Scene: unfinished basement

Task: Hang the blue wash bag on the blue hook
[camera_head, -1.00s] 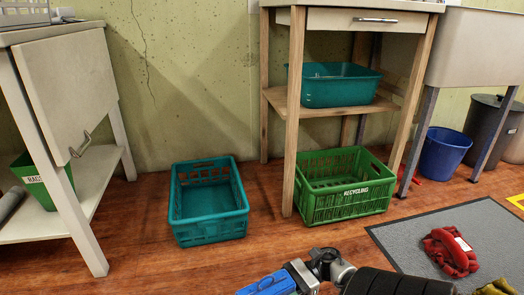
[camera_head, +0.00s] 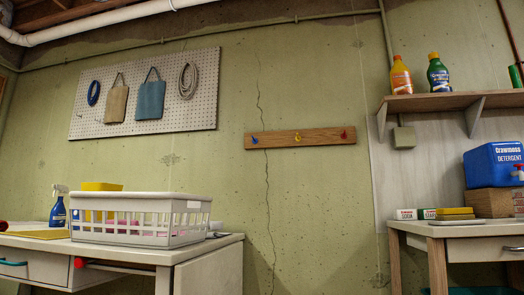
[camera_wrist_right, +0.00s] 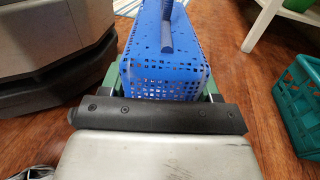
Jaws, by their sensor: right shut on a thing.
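The blue hook (camera_head: 255,139) is the leftmost of three hooks on a wooden rail on the wall in the head view; nothing hangs on it. A blue perforated bag with a raised strap or handle, the wash bag (camera_wrist_right: 185,50) by its look, is in the right wrist view. My right gripper (camera_wrist_right: 160,82) is shut on it, with green finger parts at both sides; the fingertips are partly hidden. The bag is held above the wooden floor, away from the hook. My left gripper is in neither current view.
The rail (camera_head: 300,138) also carries a yellow hook (camera_head: 297,138) and a red hook (camera_head: 343,134). A pegboard (camera_head: 205,100) with bags and coils hangs to the left. A white basket (camera_head: 140,220) stands on the left bench. A teal crate (camera_wrist_right: 303,100) lies on the floor.

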